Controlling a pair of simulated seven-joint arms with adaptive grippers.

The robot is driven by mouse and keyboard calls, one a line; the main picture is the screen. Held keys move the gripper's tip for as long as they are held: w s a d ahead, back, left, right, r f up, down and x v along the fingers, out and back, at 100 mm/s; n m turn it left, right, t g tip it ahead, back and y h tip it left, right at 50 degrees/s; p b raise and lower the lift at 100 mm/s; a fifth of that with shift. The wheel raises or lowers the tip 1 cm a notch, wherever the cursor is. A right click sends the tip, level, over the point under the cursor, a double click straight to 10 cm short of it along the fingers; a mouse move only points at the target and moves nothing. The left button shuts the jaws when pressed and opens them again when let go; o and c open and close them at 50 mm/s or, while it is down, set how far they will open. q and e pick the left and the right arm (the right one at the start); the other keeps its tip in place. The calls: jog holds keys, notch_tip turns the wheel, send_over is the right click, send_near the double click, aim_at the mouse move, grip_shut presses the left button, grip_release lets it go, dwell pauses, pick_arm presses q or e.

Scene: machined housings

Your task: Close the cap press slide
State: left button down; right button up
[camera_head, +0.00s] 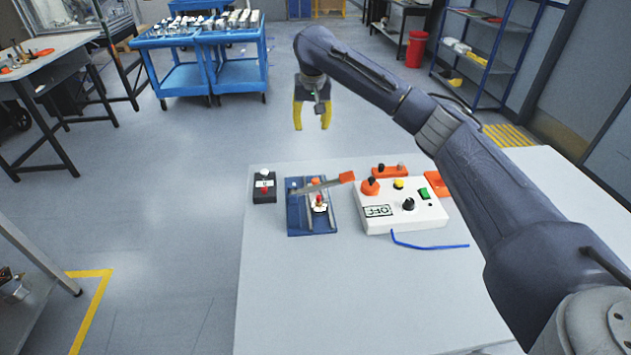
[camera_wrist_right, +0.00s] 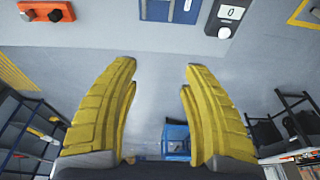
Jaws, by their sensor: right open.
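The cap press (camera_head: 297,222) is a blue-based fixture on the light table, left of the white control box. A grey bar (camera_head: 325,185) with an orange end (camera_head: 346,177) reaches across it to the right. A small red and white part (camera_head: 319,203) sits on the base. I cannot tell which part is the slide. In the right wrist view only an edge of the blue base (camera_wrist_right: 172,11) shows at the top. My right gripper (camera_head: 312,127) has yellow fingers spread, open and empty, apart from the press and beyond the table's far edge. The left gripper is not in view.
A black box (camera_head: 264,187) with a counter stands left of the press. The white control box (camera_head: 402,212) has buttons and an OFF label. An orange fixture (camera_head: 388,170) sits behind it, a blue strip (camera_head: 430,246) in front. The table's front is clear.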

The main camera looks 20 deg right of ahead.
aim_at(316, 179)
jog(key=s+f+m+g, duration=0.1)
jog(key=f+m, duration=0.2)
jog(key=f, duration=0.3)
jog(key=s+f+m+g, duration=0.1)
jog(key=f+m, duration=0.1)
jog(key=f, duration=0.5)
jog(key=s+f+m, duration=0.2)
jog(key=f+m, duration=0.1)
jog(key=f, duration=0.3)
jog(key=shift+a+f+m+g+y, duration=0.15)
jog(key=shift+f+m+g+y, duration=0.15)
jog(key=shift+f+g+y, duration=0.1)
grip_shut()
dwell(0.5)
